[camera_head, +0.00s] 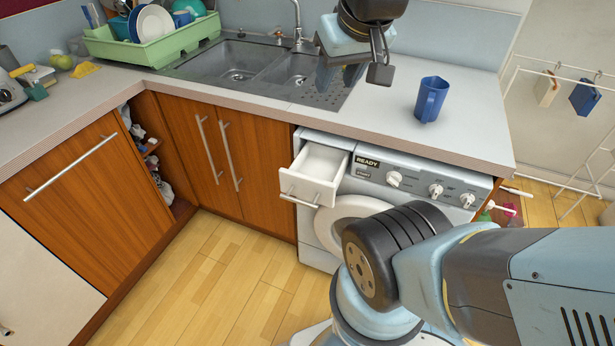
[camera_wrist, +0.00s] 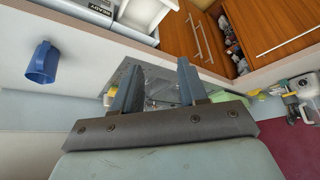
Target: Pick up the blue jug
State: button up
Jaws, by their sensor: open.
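The blue jug (camera_head: 431,99) stands upright on the light counter above the washing machine, right of the sink. Its handle appears to face the front of the counter. It also shows at the left of the wrist view (camera_wrist: 42,64). My gripper (camera_head: 339,80) is above the drainboard side of the sink, to the left of the jug and apart from it. In the wrist view, its two fingers (camera_wrist: 157,66) are spread with nothing held between them.
A green dish rack (camera_head: 150,42) with dishes stands left of the sink (camera_head: 235,62). A tap (camera_head: 298,20) rises behind the sink. The washing machine's detergent drawer (camera_head: 313,178) is pulled out below the counter. The counter around the jug is clear.

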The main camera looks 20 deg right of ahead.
aim_at(433, 90)
jog(key=z, duration=1.15)
jog(key=k, duration=0.8)
jog(key=u, duration=0.7)
jog(key=i, duration=1)
